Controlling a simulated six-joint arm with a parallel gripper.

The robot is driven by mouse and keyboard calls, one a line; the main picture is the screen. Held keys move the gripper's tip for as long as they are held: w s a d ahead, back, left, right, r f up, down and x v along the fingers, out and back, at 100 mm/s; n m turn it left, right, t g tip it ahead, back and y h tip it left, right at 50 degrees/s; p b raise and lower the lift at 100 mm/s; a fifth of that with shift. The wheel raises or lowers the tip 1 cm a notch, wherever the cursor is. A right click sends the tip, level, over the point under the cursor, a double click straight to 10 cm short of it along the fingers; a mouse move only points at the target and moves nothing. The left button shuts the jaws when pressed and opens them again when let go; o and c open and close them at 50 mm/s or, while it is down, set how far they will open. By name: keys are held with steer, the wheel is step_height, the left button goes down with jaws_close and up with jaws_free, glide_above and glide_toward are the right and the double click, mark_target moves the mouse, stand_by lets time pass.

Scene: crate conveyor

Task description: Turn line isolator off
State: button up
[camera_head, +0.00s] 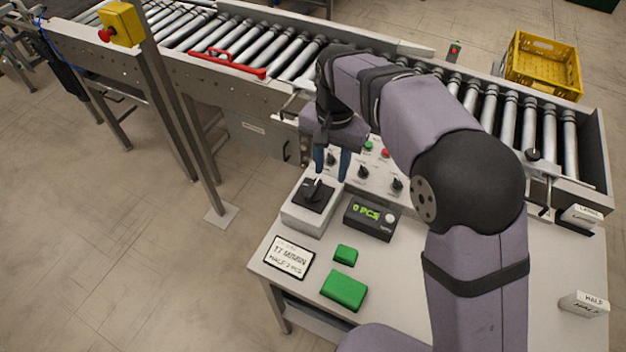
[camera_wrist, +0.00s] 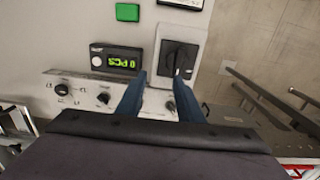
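The line isolator is a black rotary switch (camera_head: 314,194) on a light grey box (camera_head: 300,218) at the bench's left. It also shows in the wrist view (camera_wrist: 179,59), with its handle lying roughly up and down in that picture. I cannot read its on and off marks. My gripper (camera_head: 332,163) has blue fingers pointing down, just behind the isolator, near the control panel. In the wrist view my gripper (camera_wrist: 161,102) has its fingers apart with nothing between them. The isolator lies beyond the fingertips, closer to the right finger, and appears untouched.
A control panel (camera_head: 376,178) with several knobs and buttons stands behind. A counter display (camera_head: 371,217) reading 0 PCS sits right of the isolator. Green blocks (camera_head: 344,290) and a speed card (camera_head: 289,257) lie in front. A post (camera_head: 183,110) with a yellow emergency-stop box stands left.

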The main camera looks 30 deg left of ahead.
mark_target(313, 188)
steer(key=a, duration=0.2)
steer(key=s+a, duration=0.1)
steer(key=shift+s+a+r, duration=0.15)
steer(key=shift+s+a, duration=0.05)
steer(key=shift+a, duration=0.2)
steer(key=shift+f+p, duration=1.45)
steer(key=shift+f, duration=2.25)
jaws_close()
